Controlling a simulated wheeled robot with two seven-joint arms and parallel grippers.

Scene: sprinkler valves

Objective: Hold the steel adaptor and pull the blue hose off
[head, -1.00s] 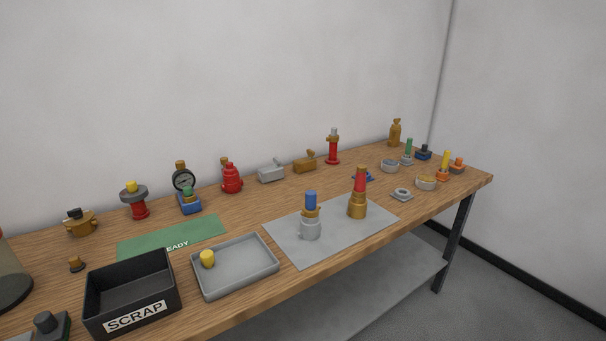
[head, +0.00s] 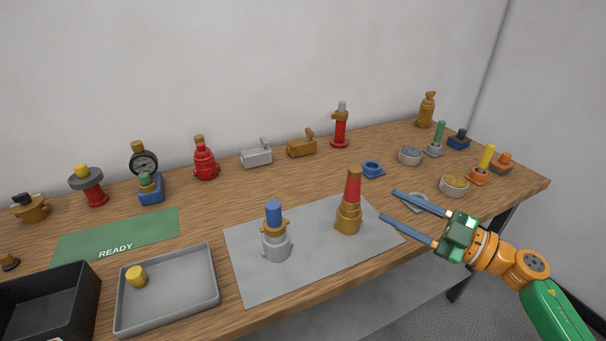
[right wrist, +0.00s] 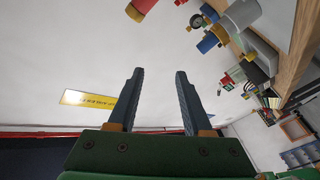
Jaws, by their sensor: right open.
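The steel adaptor (head: 276,248) stands upright on the grey mat, with a brass eared collar (head: 275,228) around its top. The blue hose (head: 274,212) is a short upright piece seated in that collar. Just right of it on the mat, a red hose (head: 353,185) stands in a brass adaptor (head: 348,218). My right gripper (head: 388,204) is open and empty, right of the brass adaptor, fingers pointing left. In the right wrist view its open fingers (right wrist: 159,73) have nothing between them. My left gripper is not in view.
The grey mat (head: 245,270) has bare room around both adaptors. A grey tray (head: 205,297) with a yellow plug (head: 136,277) and a black bin (head: 20,305) are at left. A green READY mat (head: 75,240) lies behind them. Valves and fittings line the back and right end.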

